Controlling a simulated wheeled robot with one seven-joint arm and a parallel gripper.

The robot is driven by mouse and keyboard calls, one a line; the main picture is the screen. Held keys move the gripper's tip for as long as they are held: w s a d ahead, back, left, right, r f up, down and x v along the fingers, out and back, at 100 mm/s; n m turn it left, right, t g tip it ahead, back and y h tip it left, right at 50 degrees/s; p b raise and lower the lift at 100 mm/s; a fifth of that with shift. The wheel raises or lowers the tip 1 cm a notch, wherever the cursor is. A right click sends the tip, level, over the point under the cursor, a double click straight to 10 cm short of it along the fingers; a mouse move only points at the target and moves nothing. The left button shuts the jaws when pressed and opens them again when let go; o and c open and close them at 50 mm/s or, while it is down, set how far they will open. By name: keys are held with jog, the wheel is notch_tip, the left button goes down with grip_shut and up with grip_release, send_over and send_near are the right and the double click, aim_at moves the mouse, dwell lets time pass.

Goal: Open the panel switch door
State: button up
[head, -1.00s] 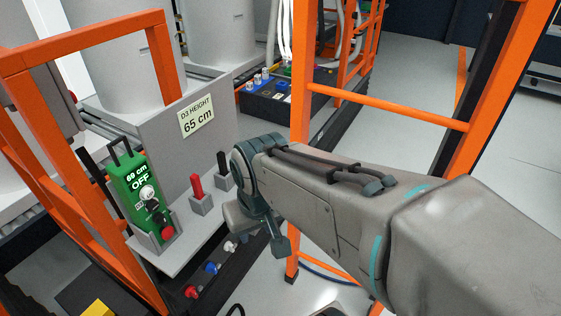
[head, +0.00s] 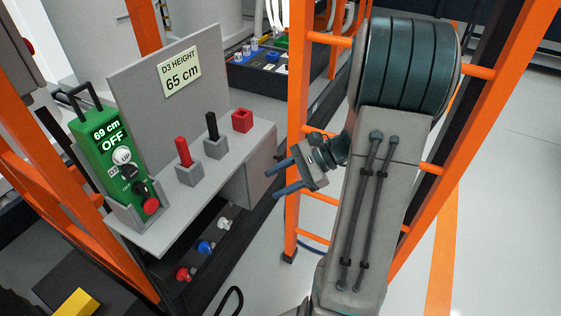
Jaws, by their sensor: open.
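No part is plainly a panel switch door. A grey control shelf (head: 165,222) carries a red lever (head: 183,152), a black lever (head: 211,126) and a small red box (head: 242,120). A grey box (head: 256,180) hangs under the shelf's right end; I cannot tell whether it has a door. A green handheld unit (head: 105,152) reading "69 cm OFF" stands in a holder at the shelf's left. My gripper (head: 271,185) is open and empty, its two fingers pointing left, to the right of the grey box and apparently apart from it.
An upright grey board (head: 140,125) bears a sign (head: 180,72) reading "D3 HEIGHT 65 cm". Orange frame posts (head: 296,100) and rungs stand behind and beside my arm. Red, blue and white connectors (head: 205,247) sit below the shelf. Light floor (head: 500,220) is clear at the right.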

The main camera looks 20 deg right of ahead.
jog(key=w+d+f+m+t+b, duration=0.2)
jog(key=d+f+m+t, duration=0.35)
jog(key=d, duration=0.35)
jog(key=w+d+f+m+t+b, duration=0.2)
jog(key=d+f+m+t, duration=0.3)
jog(key=d, duration=0.4)
jog(key=x, duration=1.3)
jog(key=shift+w+a+r+m+h+b, duration=0.2)
jog(key=shift+w+r+m+h+b, duration=0.1)
jog(key=shift+r+m+h, duration=0.1)
jog(key=shift+s+t, duration=0.1)
jog(key=shift+t, duration=0.15)
grip_shut()
